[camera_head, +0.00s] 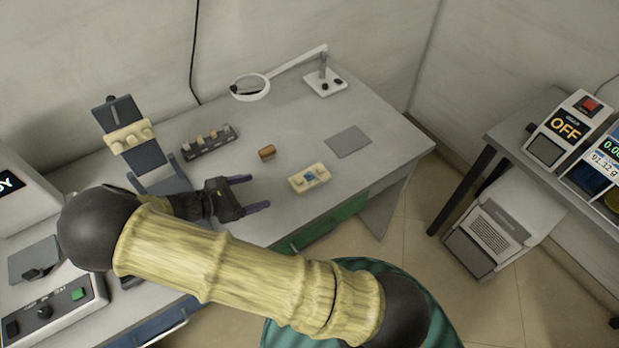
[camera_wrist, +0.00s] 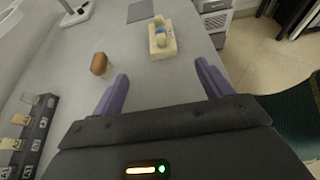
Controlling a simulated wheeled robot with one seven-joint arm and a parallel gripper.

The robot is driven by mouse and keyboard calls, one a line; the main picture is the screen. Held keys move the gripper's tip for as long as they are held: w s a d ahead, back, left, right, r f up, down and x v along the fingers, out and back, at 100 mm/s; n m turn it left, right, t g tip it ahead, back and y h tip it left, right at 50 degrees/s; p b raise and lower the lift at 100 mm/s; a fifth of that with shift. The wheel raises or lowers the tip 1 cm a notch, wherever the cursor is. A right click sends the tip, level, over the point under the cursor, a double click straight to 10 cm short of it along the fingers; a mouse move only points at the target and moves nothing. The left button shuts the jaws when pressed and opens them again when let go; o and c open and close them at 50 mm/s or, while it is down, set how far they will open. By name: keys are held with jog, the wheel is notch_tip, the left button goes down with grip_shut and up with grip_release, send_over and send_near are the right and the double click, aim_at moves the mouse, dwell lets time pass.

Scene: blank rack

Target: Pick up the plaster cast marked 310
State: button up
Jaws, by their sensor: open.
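I cannot read the mark 310 on anything in view. A cream block (camera_head: 309,179) with small white and blue pieces on top lies on the table; it also shows in the wrist view (camera_wrist: 162,47), ahead of my fingers. A similar cream block (camera_head: 130,137) with several rounded bumps sits on a dark tilted stand at the left. My gripper (camera_head: 248,193) is open and empty over the table, with purple fingers apart in the wrist view (camera_wrist: 163,78). It is left of the first block and apart from it.
A dark rack (camera_head: 210,142) holds several small pieces with labels. A brown piece (camera_head: 267,152) lies near it, and a grey mat (camera_head: 348,141) lies farther right. A magnifier lamp (camera_head: 250,87) stands at the back. The tabletop around the cream block is clear.

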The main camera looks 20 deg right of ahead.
jog(key=p, duration=0.2)
send_near(304, 179)
jog(key=x, duration=0.4)
jog(key=shift+w+d, duration=0.15)
jog(key=shift+d, duration=0.2)
jog(key=shift+p+x, duration=0.7)
jog(key=shift+x, duration=1.9)
jog(key=c, duration=1.2)
jog(key=shift+o, duration=0.2)
jog(key=shift+r, duration=0.1)
notch_tip(304, 179, up, 28)
jog(key=shift+b, duration=0.45)
